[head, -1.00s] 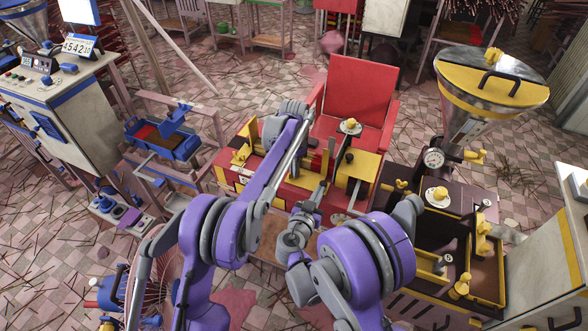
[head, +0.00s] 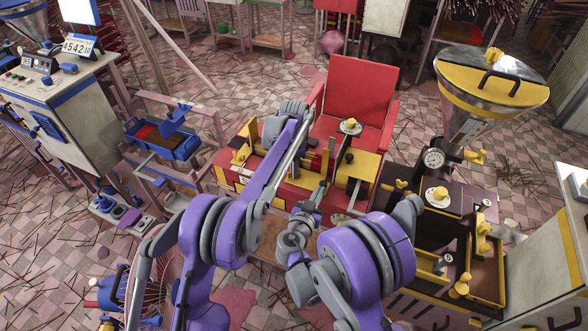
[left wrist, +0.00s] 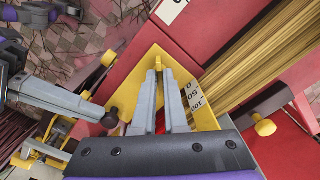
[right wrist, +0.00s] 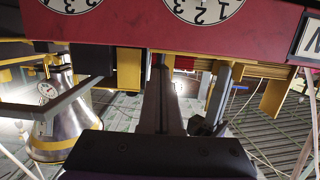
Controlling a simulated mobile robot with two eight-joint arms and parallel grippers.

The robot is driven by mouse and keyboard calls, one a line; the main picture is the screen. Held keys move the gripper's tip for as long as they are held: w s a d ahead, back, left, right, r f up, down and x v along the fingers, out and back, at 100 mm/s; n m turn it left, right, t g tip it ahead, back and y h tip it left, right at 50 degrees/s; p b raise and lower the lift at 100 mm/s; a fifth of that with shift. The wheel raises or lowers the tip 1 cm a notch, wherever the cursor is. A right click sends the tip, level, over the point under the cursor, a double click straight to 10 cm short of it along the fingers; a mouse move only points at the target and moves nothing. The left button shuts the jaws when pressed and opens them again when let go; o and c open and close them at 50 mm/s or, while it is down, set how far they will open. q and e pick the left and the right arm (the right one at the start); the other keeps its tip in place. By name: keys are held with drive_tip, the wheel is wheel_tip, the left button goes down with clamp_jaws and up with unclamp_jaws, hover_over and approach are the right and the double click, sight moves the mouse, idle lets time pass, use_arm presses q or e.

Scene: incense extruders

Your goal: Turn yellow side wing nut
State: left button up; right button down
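A small yellow wing nut (left wrist: 158,62) shows in the left wrist view at the far edge of a yellow plate with a 0-50-100 scale (left wrist: 194,95). The grey fingers of my left gripper (left wrist: 160,75) lie on either side of it and appear closed on it, with a narrow gap between them. My right gripper (right wrist: 161,72) has its fingers together, with nothing seen between them, below a red panel with dials (right wrist: 120,25). In the head view both arms reach to the red and yellow extruder (head: 300,195); the fingertips are hard to see there.
In the left wrist view, yellow incense sticks (left wrist: 255,50) lie right of the plate and a dark-knobbed grey lever (left wrist: 60,100) is at left. A metal hopper (right wrist: 65,120) is low left in the right wrist view.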

use_arm(q)
drive_tip(key=o, duration=0.4)
wheel_tip(320, 180, up, 12)
idle(0.5)
